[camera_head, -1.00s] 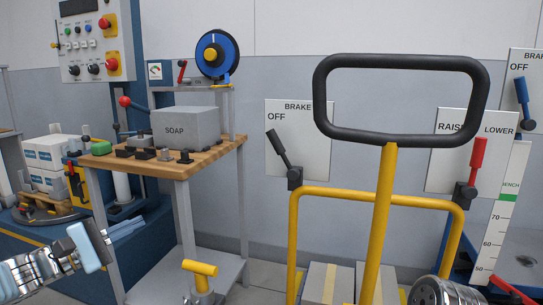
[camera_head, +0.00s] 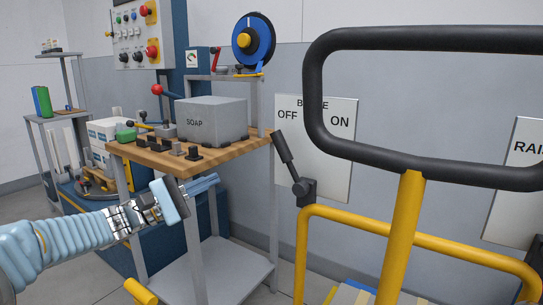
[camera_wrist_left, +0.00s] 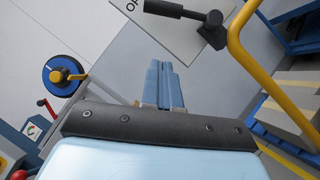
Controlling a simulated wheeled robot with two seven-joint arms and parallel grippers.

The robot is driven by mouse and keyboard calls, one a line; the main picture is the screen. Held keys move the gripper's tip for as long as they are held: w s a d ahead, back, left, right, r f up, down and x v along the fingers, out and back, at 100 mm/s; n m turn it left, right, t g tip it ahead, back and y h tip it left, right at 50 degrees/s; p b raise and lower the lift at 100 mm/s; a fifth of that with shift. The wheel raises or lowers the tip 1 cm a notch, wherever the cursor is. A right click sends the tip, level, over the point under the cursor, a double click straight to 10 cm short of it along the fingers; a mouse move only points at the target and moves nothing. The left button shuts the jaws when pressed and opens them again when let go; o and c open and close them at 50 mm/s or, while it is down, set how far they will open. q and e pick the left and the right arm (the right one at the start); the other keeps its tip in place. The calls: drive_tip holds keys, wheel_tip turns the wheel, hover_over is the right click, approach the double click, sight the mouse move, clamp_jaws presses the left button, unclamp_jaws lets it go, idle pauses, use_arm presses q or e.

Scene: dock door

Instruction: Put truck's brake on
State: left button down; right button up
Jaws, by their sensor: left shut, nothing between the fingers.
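The truck's brake lever (camera_head: 288,160) is black and stands on the yellow frame in front of a white brake sign (camera_head: 325,145). It tilts left, toward the word OFF; ON is at the right. In the left wrist view the lever (camera_wrist_left: 178,10) shows at the top, beyond the fingers. My left gripper (camera_head: 205,184) is shut and empty, to the left of the lever and apart from it, in front of the wooden-topped bench. Its blue fingers lie together in the left wrist view (camera_wrist_left: 160,82). My right gripper is not in view.
The truck's yellow frame (camera_head: 425,240) and black handle loop (camera_head: 318,100) fill the right side. The bench (camera_head: 150,155) with a grey soap box (camera_head: 210,118) stands behind my left gripper. Open space lies between that gripper and the lever.

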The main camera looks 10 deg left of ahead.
sight(288, 160)
use_arm(q)
drive_tip(key=shift+w+d, duration=0.1)
drive_tip(key=s+d+r+p+x, duration=0.1)
drive_tip(key=s+p+x, duration=0.1)
drive_tip(key=x, duration=1)
drive_tip(key=shift+d+r+p, duration=0.2)
drive_tip(key=shift+d+p, duration=0.1)
drive_tip(key=shift+d, duration=0.1)
drive_tip(key=shift+d+r, duration=0.1)
